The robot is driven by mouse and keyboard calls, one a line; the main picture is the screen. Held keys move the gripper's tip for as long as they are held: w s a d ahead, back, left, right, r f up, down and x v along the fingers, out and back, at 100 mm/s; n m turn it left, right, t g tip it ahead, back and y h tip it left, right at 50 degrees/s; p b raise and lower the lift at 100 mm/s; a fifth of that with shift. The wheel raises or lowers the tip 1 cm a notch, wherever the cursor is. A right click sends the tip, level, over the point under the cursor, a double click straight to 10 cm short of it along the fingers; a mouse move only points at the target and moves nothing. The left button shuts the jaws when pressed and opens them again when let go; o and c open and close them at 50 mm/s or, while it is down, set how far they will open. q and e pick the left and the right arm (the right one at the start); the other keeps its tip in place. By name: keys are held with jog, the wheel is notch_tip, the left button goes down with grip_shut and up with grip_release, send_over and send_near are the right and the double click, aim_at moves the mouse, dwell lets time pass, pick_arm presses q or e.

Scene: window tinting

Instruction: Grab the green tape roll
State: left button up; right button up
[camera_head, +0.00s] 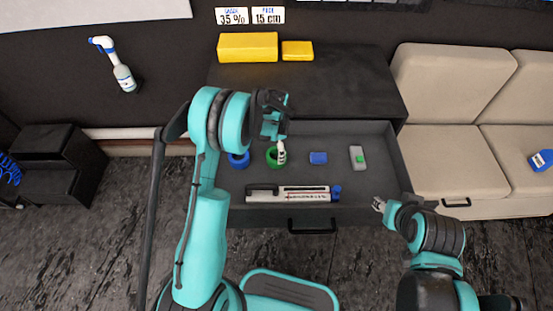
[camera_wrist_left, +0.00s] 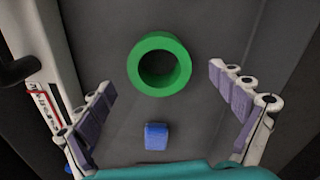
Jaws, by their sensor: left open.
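The green tape roll (camera_head: 272,157) lies flat in the open grey drawer, partly hidden by my left gripper in the head view. In the left wrist view the green tape roll (camera_wrist_left: 159,64) shows whole, its hole facing the camera. My left gripper (camera_head: 281,152) is over the drawer at the roll. In the left wrist view my left gripper (camera_wrist_left: 162,83) has its fingers spread wide, with the roll apart from both of them. My right gripper (camera_head: 379,205) is at the drawer's front right corner, away from the roll; its finger state is too small to tell.
The drawer (camera_head: 377,182) also holds a blue roll (camera_head: 238,160), a small blue block (camera_head: 318,158), a grey-and-green item (camera_head: 357,157) and a long white tool (camera_head: 300,194) near its front. Yellow blocks (camera_head: 248,47) sit on the cabinet top. A beige sofa (camera_head: 450,150) stands at right.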

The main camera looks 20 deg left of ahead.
pick_arm(q)
notch_tip(320, 180, down, 4)
jog(key=shift+f+b, duration=0.1)
jog(key=shift+b, duration=0.7)
jog(key=shift+c, duration=0.9)
jog(key=c, duration=1.1)
jog(key=shift+r, duration=0.2)
